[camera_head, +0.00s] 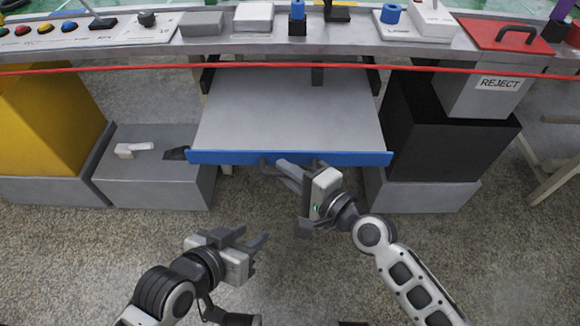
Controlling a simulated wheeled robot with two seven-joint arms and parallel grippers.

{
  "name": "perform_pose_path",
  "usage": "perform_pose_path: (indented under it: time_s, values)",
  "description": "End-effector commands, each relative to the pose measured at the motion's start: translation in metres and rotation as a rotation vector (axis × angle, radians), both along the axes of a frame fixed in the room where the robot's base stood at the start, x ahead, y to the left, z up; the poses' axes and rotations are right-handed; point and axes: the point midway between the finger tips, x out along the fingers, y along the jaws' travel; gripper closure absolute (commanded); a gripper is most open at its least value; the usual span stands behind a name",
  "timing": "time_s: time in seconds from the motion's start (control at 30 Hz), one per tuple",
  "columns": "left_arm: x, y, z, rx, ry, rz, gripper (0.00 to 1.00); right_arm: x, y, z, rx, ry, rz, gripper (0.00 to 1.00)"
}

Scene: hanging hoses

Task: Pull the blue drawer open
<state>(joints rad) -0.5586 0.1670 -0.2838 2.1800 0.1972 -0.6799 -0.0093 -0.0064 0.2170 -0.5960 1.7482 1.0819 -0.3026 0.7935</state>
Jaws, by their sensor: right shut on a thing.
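The blue drawer (220,158) is pulled out from under the workbench, and its flat grey inside (290,110) shows empty. Its dark handle (266,167) is on the blue front and is partly hidden by my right gripper. My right gripper (290,174) is at the middle of the drawer front, shut on the handle. My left gripper (250,240) is open and empty, lower and to the left, above the floor and apart from the drawer.
A red hose or cable (150,68) stretches across the bench's front edge, above the drawer. A grey box with a white handle (150,175) and a yellow block (45,120) stand left. A black block (440,130) and a REJECT bin (485,98) stand right. The floor in front is clear.

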Motion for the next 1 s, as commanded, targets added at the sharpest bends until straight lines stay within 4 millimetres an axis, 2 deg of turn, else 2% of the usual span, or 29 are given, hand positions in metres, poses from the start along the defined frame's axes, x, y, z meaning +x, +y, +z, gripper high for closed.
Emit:
perform_pose_path:
  time_s: [0.07, 0.1, 0.17, 0.67, 0.87, 1.0]
  values:
    - [0.000, 0.000, 0.000, 0.000, 0.000, 0.000, 0.64, 0.001, -0.001, 0.000, -0.001, -0.003, -0.004, 1.00]
    - [0.000, 0.000, 0.000, 0.000, 0.000, 0.000, 0.64, 0.001, -0.001, 0.000, -0.001, -0.003, -0.004, 0.79]
    - [0.000, 0.000, 0.000, -0.001, 0.000, 0.001, 0.64, 0.001, -0.001, 0.000, -0.001, -0.002, -0.004, 0.66]
    - [0.000, 0.000, 0.001, -0.002, 0.000, 0.000, 0.64, -0.001, -0.003, 0.000, -0.001, 0.001, -0.001, 0.66]
    - [0.000, 0.000, 0.002, 0.001, 0.004, -0.002, 0.64, -0.021, -0.025, 0.004, -0.005, 0.002, 0.001, 0.66]
    - [-0.001, 0.000, -0.001, 0.001, 0.008, -0.001, 0.64, -0.043, -0.051, 0.006, -0.007, 0.001, 0.000, 0.66]
